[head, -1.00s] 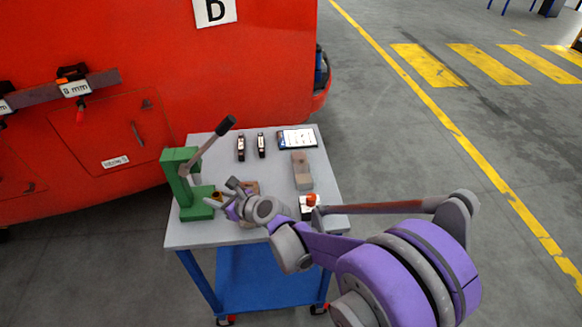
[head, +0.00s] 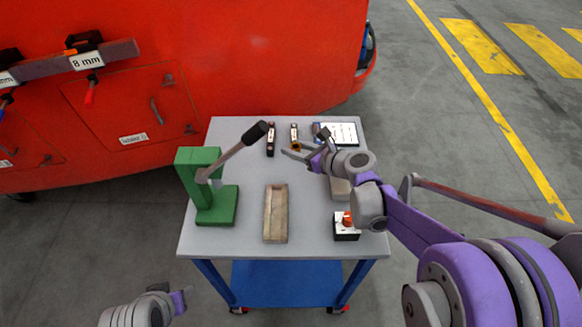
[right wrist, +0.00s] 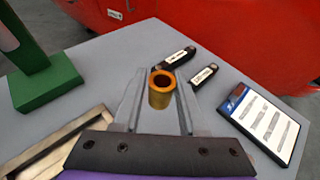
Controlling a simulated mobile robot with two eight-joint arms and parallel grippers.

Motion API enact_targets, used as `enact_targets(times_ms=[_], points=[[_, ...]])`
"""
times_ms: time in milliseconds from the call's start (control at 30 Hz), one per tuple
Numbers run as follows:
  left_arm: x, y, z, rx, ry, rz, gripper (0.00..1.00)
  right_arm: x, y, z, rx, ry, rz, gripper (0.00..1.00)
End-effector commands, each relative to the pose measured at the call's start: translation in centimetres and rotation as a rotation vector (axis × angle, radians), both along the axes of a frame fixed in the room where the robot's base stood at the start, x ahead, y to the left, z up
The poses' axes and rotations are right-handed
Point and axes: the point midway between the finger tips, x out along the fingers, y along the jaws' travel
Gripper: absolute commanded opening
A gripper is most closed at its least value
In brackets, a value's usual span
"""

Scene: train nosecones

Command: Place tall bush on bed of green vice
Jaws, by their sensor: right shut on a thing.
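The tall bush, a hollow brass-coloured cylinder (right wrist: 160,90), stands upright between the fingers of my right gripper (right wrist: 161,98) in the right wrist view. The right gripper (head: 298,153) is shut on it, over the back right part of the table in the head view. The green vice (head: 198,180), with a dark-handled lever, stands at the table's left; its green bed (head: 217,208) looks empty. The bush is well to the right of the bed. My left arm's end (head: 160,305) shows at the bottom left, off the table; its fingers are not clear.
The grey table top (head: 230,242) carries a beige tray (head: 275,215), two dark labelled blocks (right wrist: 175,57) (right wrist: 203,76), a picture card (right wrist: 262,120) and a box with an orange-red button (head: 346,226). A red train body (head: 180,70) stands close behind.

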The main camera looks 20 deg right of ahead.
Motion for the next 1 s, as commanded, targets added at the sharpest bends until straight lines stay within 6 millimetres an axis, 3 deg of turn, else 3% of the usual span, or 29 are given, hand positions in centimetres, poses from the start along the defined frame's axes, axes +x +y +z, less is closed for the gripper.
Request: enact_targets(times_ms=[100, 500, 933, 967, 1000], points=[[-0.1, 0.0, -0.4, 0.000, 0.002, 0.000, 0.50, 0.0, 0.0, -2.2, 0.000, 0.000, -0.001, 0.00], [-0.3, 0.0, -1.0, 0.000, 0.005, 0.000, 0.50, 0.1, 0.0, -6.9, 0.000, 0.000, -0.003, 0.00], [-0.3, 0.0, -1.4, 0.000, 0.007, 0.000, 0.50, 0.0, 0.0, -7.7, -0.001, 0.001, -0.003, 0.00], [-0.3, 0.0, -1.5, 0.000, 0.007, 0.000, 0.50, 0.0, 0.0, -7.7, -0.001, 0.001, -0.003, 0.43], [-0.3, 0.0, -1.4, 0.000, 0.006, 0.000, 0.50, 0.0, 0.0, -7.6, -0.001, 0.001, -0.003, 0.50]])
